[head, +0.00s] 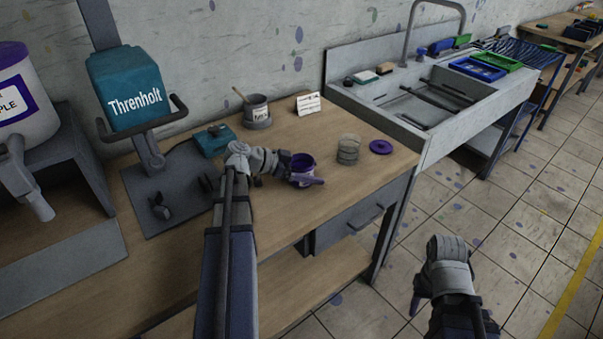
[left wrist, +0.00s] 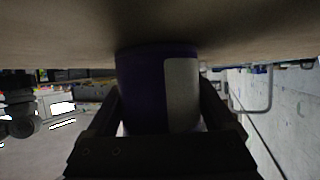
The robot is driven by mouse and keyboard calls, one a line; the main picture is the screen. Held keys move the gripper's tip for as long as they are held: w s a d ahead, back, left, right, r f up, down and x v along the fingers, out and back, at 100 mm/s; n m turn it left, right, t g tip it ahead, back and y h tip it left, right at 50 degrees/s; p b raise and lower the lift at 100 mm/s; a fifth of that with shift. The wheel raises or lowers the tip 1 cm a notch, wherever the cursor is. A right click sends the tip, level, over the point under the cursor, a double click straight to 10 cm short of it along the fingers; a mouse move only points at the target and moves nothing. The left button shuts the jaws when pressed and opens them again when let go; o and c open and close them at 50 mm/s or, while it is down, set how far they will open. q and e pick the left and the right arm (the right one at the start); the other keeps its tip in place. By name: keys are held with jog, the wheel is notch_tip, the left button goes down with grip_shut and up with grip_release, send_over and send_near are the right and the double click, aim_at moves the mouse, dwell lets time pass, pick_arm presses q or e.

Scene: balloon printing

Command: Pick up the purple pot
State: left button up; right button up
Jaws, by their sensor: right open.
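The purple pot (head: 302,165) stands near the front of the wooden workbench. My left gripper (head: 305,178) reaches it from the left, with one finger along its front side. In the left wrist view the picture is upside down; the purple pot (left wrist: 145,90), with a pale label, sits between the two fingers (left wrist: 160,100). Both fingers lie close against its sides; whether they press on it I cannot tell. Its base appears to rest on the bench. My right gripper (head: 420,298) is open and empty, over the floor right of the bench.
Right of the pot on the workbench (head: 270,225) are a glass jar (head: 348,149) and a purple lid (head: 381,147). Behind stand a grey pot with a stick (head: 257,112) and a small card (head: 308,104). A teal Threnholt machine (head: 127,88) is left; a sink (head: 420,103) is right.

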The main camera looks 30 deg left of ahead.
pick_arm(q)
jog(key=c, duration=1)
notch_tip(320, 180, up, 10)
jog(key=p, duration=1)
